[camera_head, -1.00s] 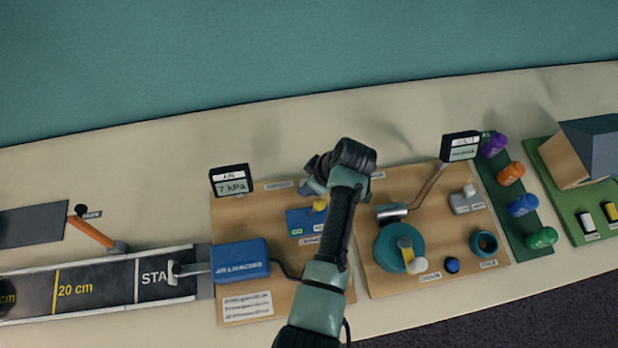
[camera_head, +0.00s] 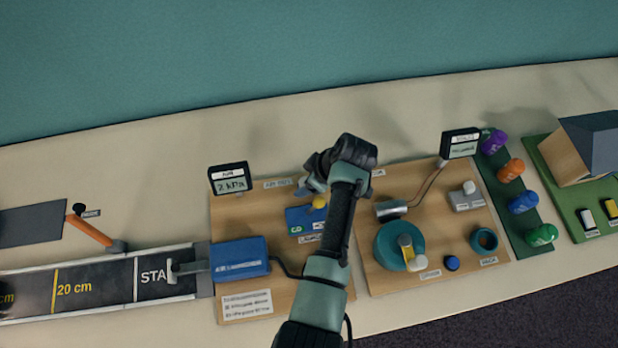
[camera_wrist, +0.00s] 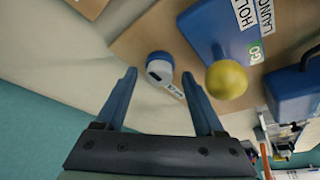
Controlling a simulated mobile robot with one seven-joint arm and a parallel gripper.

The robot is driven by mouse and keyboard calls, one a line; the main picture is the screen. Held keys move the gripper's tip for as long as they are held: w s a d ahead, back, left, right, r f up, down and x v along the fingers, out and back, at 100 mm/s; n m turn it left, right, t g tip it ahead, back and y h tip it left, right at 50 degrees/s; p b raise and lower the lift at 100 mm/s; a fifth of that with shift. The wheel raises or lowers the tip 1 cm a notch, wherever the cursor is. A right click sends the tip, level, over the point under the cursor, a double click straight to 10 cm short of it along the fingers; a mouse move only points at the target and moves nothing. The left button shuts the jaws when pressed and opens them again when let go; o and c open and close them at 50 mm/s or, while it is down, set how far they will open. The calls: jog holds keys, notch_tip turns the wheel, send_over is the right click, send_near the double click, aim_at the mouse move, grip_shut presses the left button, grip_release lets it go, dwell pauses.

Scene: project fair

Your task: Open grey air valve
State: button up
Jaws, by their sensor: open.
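In the wrist view, a small round knob (camera_wrist: 160,70) with a pale grey top, a dark mark and a blue base stands on the board beside a white label. It looks like the air valve. My gripper (camera_wrist: 158,76) is open, with its two blue fingertips on either side of the knob in the picture; I cannot tell whether they touch it or how far above they are.
A blue launch block (camera_head: 300,222) with a yellow ball handle (camera_wrist: 226,79) is close beside my gripper. A small display (camera_head: 229,179) appears to read 2 kPa. The blue air launcher (camera_head: 240,258) stands lower left, and a second board (camera_head: 420,285) lies right.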

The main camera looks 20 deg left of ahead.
jog(key=w+b+v, duration=0.1)
jog(key=v, duration=1.2)
jog(key=shift+s, duration=0.45)
jog(key=shift+w, duration=0.1)
